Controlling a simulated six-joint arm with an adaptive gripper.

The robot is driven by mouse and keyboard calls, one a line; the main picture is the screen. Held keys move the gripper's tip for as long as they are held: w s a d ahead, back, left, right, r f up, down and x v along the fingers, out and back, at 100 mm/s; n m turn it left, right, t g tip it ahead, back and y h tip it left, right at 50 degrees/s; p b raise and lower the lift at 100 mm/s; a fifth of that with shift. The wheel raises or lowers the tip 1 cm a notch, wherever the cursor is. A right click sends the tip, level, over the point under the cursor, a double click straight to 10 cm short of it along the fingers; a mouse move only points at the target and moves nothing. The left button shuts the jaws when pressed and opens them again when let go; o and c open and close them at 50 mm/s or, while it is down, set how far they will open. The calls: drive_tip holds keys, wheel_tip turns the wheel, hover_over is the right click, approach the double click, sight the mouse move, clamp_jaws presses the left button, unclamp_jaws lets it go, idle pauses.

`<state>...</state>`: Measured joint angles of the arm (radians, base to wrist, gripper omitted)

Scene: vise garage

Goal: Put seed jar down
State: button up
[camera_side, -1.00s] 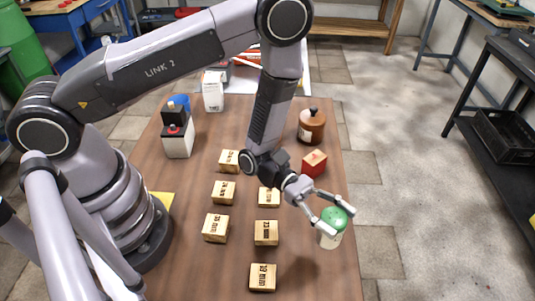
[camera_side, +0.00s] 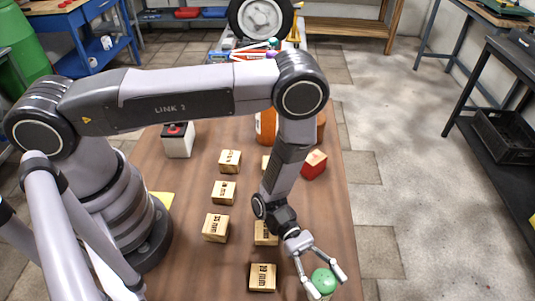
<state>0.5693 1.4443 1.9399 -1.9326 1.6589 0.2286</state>
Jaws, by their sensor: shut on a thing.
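The seed jar has a green lid (camera_side: 323,279) and a pale body, and it stands roughly upright near the front right edge of the table. My gripper (camera_side: 322,284) reaches down from the arm and is shut on the jar, one finger on each side. The lower part of the jar is mostly hidden at the bottom of the view. I cannot tell whether its base touches the table.
Several wooden blocks stand on the table (camera_side: 190,270), one just left of my gripper (camera_side: 262,277). A white box (camera_side: 178,140) stands back left. My arm partly hides an orange container (camera_side: 265,126).

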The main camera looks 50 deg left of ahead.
drive_tip(key=o, duration=1.2)
drive_tip(key=shift+f, duration=0.1)
drive_tip(key=shift+c, duration=0.2)
